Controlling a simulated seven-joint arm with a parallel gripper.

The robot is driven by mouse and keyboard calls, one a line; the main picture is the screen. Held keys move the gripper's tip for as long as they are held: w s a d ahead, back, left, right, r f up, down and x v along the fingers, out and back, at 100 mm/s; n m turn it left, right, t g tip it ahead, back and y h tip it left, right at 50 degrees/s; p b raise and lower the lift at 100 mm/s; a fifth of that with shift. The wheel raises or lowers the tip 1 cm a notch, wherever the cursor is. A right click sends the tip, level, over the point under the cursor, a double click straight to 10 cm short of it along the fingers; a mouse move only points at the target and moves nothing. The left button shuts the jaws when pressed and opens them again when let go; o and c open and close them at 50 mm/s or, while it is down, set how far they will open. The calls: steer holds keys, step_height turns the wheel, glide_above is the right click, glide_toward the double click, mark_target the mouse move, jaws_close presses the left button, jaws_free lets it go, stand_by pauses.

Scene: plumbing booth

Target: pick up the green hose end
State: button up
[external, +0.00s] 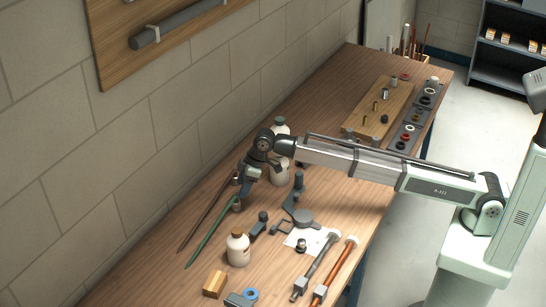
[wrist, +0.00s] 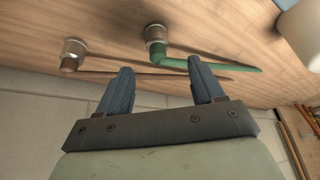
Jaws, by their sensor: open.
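The green hose (external: 208,240) lies on the wooden bench near the wall, with one end at a metal fitting (external: 237,203). In the wrist view the green hose (wrist: 205,65) bends at its end next to the metal fitting (wrist: 156,34) and tapers off to the right. My gripper (external: 243,189) points down above the fitting end. In the wrist view my gripper (wrist: 159,65) is open and empty, and the bent green end shows between its fingertips. The height gap is hard to judge. A similar brown hose (external: 207,218) lies alongside, with its own fitting (wrist: 74,49).
White bottles (external: 238,249) stand nearby, some behind my wrist. A dark bracket (external: 298,213), pipes (external: 335,270) and a wooden block (external: 215,284) lie towards the front. A fittings board (external: 385,107) is at the far end. The block wall (external: 150,150) borders the hoses.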

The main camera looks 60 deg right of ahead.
mark_target(236, 196)
steer(key=shift+w+x, duration=0.15)
steer(key=shift+x, duration=1.65)
steer(key=shift+w+x, duration=0.1)
steer(key=shift+x, duration=1.65)
steer(key=shift+r, duration=0.1)
steer(key=shift+c, duration=0.4)
steer(key=c, duration=1.1)
